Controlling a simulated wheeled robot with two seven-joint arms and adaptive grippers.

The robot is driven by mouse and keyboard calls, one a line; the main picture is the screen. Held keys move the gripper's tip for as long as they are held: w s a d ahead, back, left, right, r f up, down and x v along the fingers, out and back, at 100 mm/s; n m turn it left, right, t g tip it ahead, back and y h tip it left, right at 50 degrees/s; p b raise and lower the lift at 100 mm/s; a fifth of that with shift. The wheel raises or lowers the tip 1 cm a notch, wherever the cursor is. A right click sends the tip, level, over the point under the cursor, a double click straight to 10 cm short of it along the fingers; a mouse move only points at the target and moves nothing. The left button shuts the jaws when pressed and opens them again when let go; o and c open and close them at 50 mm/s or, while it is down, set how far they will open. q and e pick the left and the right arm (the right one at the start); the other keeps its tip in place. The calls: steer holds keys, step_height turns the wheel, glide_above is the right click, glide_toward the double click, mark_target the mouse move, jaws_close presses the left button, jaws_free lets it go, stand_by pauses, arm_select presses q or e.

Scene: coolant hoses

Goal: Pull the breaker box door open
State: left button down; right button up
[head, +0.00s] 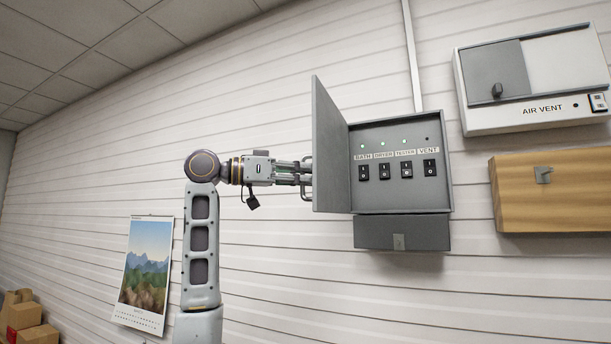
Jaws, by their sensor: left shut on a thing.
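The grey breaker box (400,195) hangs on the white slatted wall. Its door (330,150) stands wide open, swung out to the left, so the inside shows. Inside are several black switches labelled BATH, DRYER, TESTER and VENT, with small lights above. My left gripper (306,172) reaches in from the left and is shut at the door's outer side, on what looks like its handle (308,164). The door's edge partly hides the fingertips. My right gripper is not in view.
A grey compartment (402,234) sits right under the box. To the right are a white AIR VENT unit (535,80) and a wooden cabinet (555,190). A calendar (146,270) hangs at lower left, with cardboard boxes (24,315) beyond. A conduit (411,55) runs up from the box.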

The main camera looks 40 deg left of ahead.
arm_select(q)
steer(key=c, duration=1.5)
jaws_free()
steer(key=shift+s, duration=0.15)
steer(key=v, duration=1.2)
